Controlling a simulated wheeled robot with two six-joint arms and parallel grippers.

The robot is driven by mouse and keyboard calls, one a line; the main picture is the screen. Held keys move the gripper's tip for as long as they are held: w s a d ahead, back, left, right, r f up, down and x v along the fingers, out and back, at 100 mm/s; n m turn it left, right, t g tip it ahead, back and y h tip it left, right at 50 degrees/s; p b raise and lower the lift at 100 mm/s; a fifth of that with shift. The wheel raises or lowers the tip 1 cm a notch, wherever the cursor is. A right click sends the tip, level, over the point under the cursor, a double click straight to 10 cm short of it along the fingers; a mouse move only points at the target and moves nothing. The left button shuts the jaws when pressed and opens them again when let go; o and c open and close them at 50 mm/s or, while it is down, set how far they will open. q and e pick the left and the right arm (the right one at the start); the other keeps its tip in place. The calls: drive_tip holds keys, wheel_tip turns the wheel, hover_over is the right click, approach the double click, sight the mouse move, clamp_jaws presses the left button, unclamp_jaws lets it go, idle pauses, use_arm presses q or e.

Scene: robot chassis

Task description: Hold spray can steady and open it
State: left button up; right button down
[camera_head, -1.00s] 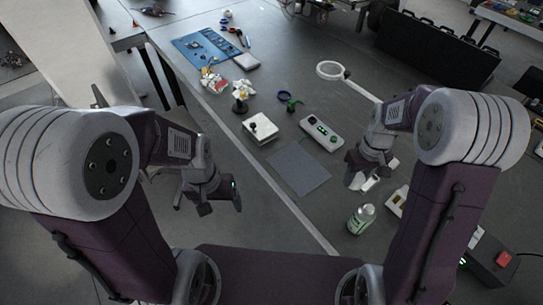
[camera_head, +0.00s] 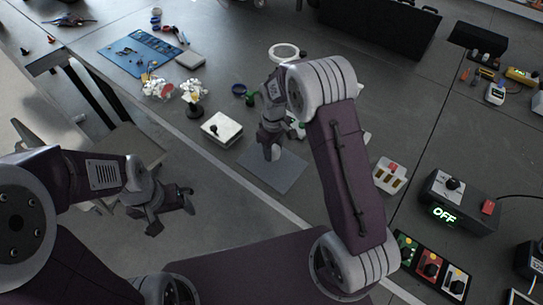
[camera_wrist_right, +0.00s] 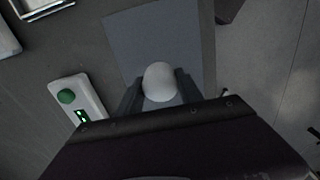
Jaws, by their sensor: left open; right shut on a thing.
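The spray can shows as a white rounded top (camera_wrist_right: 160,82) between the two dark fingers of my right gripper (camera_wrist_right: 158,92) in the right wrist view. In the head view my right gripper (camera_head: 270,142) points down over the grey mat (camera_head: 290,176), and only a small pale part of the held thing shows. The can's lower body is hidden, and I cannot tell whether it touches the mat. My left gripper (camera_head: 174,211) is open and empty, left of the table's near edge and well apart from the can.
A white box (camera_head: 221,129) stands left of the mat. A device with a green button (camera_wrist_right: 78,97) lies beside the mat. A magnifier ring (camera_head: 283,52) lies behind. A control box reading OFF (camera_head: 458,200) is at the right. My right arm hides part of the table.

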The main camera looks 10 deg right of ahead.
sight(272, 163)
drive_tip(key=shift+a+f, duration=0.15)
drive_tip(key=shift+f, duration=2.15)
drive_tip(key=c, duration=0.8)
unclamp_jaws()
drive_tip(key=shift+o, duration=0.2)
wheel_tip(272, 163, up, 12)
drive_tip(key=shift+r, duration=0.2)
drive_tip(key=s+d+m, duration=0.2)
drive_tip(key=s+m, duration=0.2)
drive_tip(key=s, duration=0.5)
drive_tip(key=s+d+m+t, duration=0.1)
drive_tip(key=s+m, duration=0.3)
drive_tip(key=s, duration=0.5)
drive_tip(key=shift+d+f+p, duration=0.2)
drive_tip(key=shift+d+p, duration=0.1)
drive_tip(key=shift+d, duration=0.25)
